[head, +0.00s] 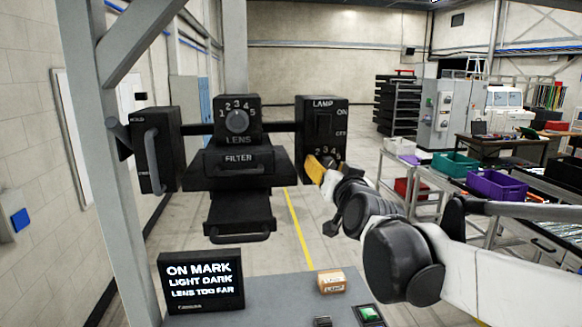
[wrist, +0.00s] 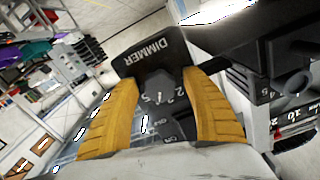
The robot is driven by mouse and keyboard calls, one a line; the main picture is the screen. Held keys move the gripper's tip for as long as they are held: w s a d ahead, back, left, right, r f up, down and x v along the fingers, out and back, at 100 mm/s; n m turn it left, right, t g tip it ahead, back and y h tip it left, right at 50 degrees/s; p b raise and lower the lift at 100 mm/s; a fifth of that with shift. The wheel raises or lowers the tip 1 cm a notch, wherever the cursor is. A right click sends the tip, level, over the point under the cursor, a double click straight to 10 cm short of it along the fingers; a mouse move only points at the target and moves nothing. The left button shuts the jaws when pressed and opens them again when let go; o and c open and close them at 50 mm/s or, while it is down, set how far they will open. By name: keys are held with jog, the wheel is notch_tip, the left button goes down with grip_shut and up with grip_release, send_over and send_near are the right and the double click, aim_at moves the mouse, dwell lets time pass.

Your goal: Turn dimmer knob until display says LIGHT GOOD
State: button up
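The display (head: 202,281) stands on the bench in the head view and reads ON MARK, LIGHT DARK, LENS TOO FAR. The dimmer panel (wrist: 152,52) is a black box lettered DIMMER, with white dial numbers facing my gripper. In the head view, its dial numbers (head: 327,153) show just above my gripper (head: 316,168), whose yellow finger covers the lower part. In the wrist view, my gripper (wrist: 162,82) has its two yellow fingers spread apart, with the dial between them. The knob itself is hard to make out, and I cannot tell whether the fingers touch it.
The LAMP switch (head: 323,122) sits just above the dimmer. The LENS dial (head: 237,121) and FILTER drawer (head: 238,160) are to the left, and a handled black box (head: 152,150) is farther left. A small lamp box (head: 331,282) and green button (head: 370,313) are on the bench.

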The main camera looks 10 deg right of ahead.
jog(key=s, duration=1.2)
dwell(0.3)
jog(key=s+f+n+g+b, duration=0.1)
jog(key=s+f+g+b, duration=0.2)
jog(key=s+f+b, duration=0.3)
jog(key=s+f+n+g+b, duration=0.1)
jog(key=s+f+g+b, duration=0.3)
jog(key=f+b, duration=1.2)
jog(key=s+f+n+g+b, duration=0.1)
jog(key=s+f+g+b, duration=0.3)
jog(key=f, duration=3.3)
jog(key=s+b, duration=0.4)
jog(key=b, duration=0.3)
